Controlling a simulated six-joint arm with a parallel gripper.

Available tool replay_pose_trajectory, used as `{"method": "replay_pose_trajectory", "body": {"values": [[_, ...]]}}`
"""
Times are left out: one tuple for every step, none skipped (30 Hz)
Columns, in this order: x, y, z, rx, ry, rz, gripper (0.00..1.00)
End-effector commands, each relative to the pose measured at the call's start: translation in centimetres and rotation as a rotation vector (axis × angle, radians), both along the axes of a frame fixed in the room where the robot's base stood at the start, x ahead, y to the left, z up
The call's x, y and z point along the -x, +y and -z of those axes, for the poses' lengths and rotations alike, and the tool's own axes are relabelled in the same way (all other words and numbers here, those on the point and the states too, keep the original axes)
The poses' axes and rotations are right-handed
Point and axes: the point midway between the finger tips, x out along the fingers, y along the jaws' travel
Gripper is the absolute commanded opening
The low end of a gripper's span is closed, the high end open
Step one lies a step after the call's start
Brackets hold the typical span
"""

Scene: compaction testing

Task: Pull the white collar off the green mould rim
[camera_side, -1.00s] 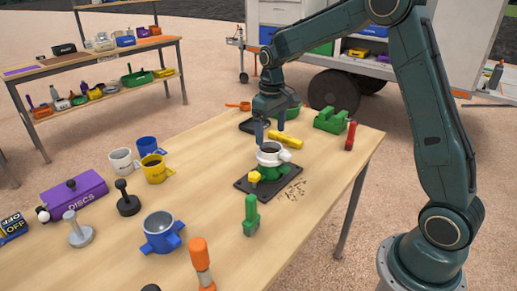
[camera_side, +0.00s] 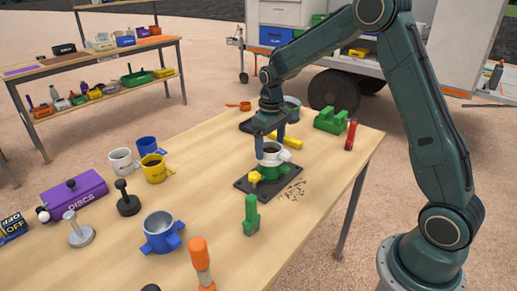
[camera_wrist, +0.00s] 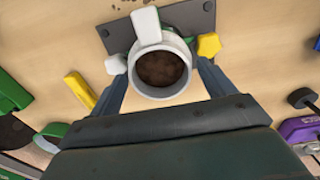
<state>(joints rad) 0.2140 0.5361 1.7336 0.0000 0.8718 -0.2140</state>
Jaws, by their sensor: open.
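The white collar (camera_side: 272,158) sits on top of the green mould (camera_side: 270,172), which stands upright on a dark base plate (camera_side: 240,184). In the wrist view the collar (camera_wrist: 147,27) is a white ring with a projecting tab, and dark soil (camera_wrist: 160,68) shows inside it. My gripper (camera_side: 270,146) is open just above the collar, pointing down. Its fingers appear to straddle the ring, one on each side; I cannot tell whether they touch it. The mould rim is hidden under the collar.
A yellow knob (camera_side: 255,177) stands at the plate's front. A yellow bar (camera_side: 290,142) lies behind the mould. Mugs (camera_side: 153,168) stand left. Clear tabletop lies between.

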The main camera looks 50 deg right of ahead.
Motion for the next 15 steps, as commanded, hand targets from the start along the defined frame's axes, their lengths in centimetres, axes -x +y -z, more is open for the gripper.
{"method": "replay_pose_trajectory", "body": {"values": [[0.00, 0.00, -0.01, 0.000, 0.000, 0.000, 0.82], [0.00, 0.00, -0.01, 0.000, 0.000, 0.000, 0.80], [0.00, 0.00, -0.02, 0.000, 0.000, 0.000, 0.72], [0.00, 0.00, -0.02, 0.000, 0.000, 0.000, 0.66], [0.00, 0.00, -0.02, 0.000, 0.000, 0.000, 0.60], [0.00, 0.00, -0.02, 0.000, 0.000, 0.000, 0.52], [0.00, 0.00, -0.02, 0.000, 0.000, 0.000, 0.46], [0.00, 0.00, -0.03, 0.000, 0.000, 0.000, 0.41], [-0.01, 0.00, -0.05, 0.000, -0.001, 0.000, 0.36], [-0.01, 0.00, -0.05, 0.000, -0.001, 0.000, 0.36], [-0.01, 0.00, -0.05, 0.000, -0.001, 0.000, 0.36], [-0.01, 0.00, -0.05, 0.000, -0.001, 0.000, 0.36], [-0.01, 0.00, -0.05, 0.000, -0.001, 0.000, 0.36], [-0.01, 0.00, -0.05, 0.000, -0.001, 0.000, 0.36], [-0.01, 0.00, -0.06, 0.000, -0.001, 0.000, 0.36]]}}
